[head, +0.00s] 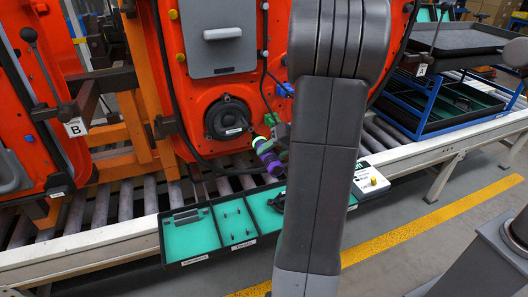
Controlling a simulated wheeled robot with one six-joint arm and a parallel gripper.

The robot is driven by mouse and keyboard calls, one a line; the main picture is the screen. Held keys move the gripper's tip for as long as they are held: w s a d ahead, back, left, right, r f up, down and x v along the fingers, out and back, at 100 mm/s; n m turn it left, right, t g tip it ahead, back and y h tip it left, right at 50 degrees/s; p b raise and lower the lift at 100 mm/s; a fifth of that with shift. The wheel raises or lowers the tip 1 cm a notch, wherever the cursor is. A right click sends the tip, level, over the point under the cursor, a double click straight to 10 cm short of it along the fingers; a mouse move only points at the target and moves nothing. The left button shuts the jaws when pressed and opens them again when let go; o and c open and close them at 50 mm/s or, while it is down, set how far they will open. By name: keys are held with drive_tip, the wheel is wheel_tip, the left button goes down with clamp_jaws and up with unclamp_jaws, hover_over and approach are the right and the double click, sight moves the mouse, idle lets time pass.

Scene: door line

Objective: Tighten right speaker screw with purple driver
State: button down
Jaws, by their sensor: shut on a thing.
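The black round speaker (228,118) sits low on the orange door panel (190,95), left of my arm. Its screws are too small to make out. The purple driver (268,160), with a green band near its upper end, is slanted just right of and below the speaker. My gripper (279,150) is mostly hidden behind my own arm; its dark visible part is at the driver and is shut on it. The driver's tip is hard to make out, and I cannot tell whether it touches a screw.
A black tray with green inserts (200,259) stands in front of the roller conveyor (92,208). A white box with a yellow knob (366,188) is right of my arm. Black cables run across the door.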

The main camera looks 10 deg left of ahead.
sight(278, 159)
drive_tip(key=shift+s+d+b, duration=0.35)
drive_tip(key=shift+s+d, duration=0.3)
drive_tip(key=shift+s, duration=0.35)
drive_tip(key=shift+s+d+b, duration=0.3)
drive_tip(key=shift+s+d, duration=0.35)
drive_tip(key=shift+s, duration=0.3)
drive_tip(key=shift+w, duration=0.1)
